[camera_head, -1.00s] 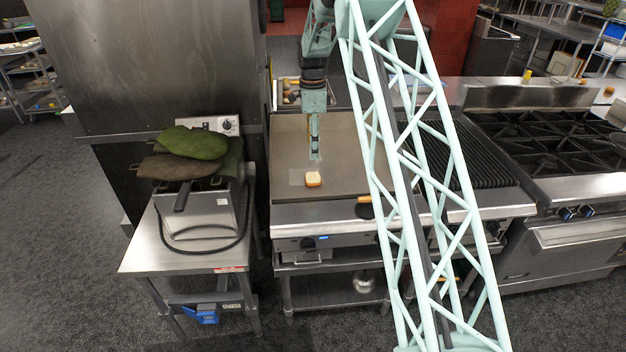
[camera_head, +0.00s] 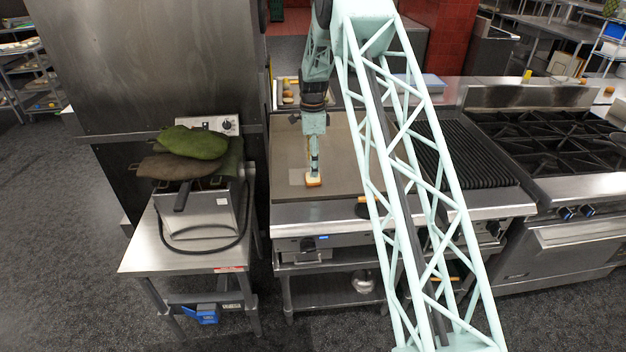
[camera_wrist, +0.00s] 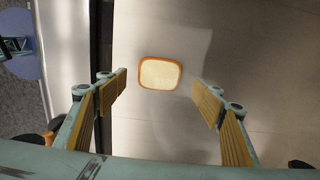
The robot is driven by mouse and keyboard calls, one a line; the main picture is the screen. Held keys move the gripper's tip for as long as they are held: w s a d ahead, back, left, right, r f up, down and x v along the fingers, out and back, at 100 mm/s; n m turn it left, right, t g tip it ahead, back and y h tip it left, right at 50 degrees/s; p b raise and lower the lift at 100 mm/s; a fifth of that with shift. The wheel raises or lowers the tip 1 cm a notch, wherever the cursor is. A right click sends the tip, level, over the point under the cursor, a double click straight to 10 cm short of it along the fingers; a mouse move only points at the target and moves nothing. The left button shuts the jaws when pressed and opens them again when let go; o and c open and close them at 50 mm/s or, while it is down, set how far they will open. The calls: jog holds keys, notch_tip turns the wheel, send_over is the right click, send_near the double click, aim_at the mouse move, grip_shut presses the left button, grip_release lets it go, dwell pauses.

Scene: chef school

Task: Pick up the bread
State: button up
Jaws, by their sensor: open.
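The bread (camera_head: 313,183) is a small slice with a pale middle and an orange-brown crust. It lies flat on the griddle plate (camera_head: 345,185), near its front left part. My gripper (camera_head: 314,174) points down at the bread and overlaps its far edge in the head view. In the wrist view the bread (camera_wrist: 160,73) lies whole between the lines of my two open fingers (camera_wrist: 162,95), a little beyond their tips. The fingers do not touch it there. How high they are above the plate I cannot tell.
A fryer (camera_head: 200,215) with green and brown mitts (camera_head: 190,145) on top stands left of the griddle. A ribbed grill (camera_head: 455,160) and a burner range (camera_head: 555,140) stand to the right. The griddle around the bread is mostly clear.

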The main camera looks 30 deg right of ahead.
jog(key=shift+f, duration=0.2)
dwell(0.3)
jog(key=shift+f, duration=2.6)
jog(key=shift+c, duration=0.3)
jog(key=c, duration=0.7)
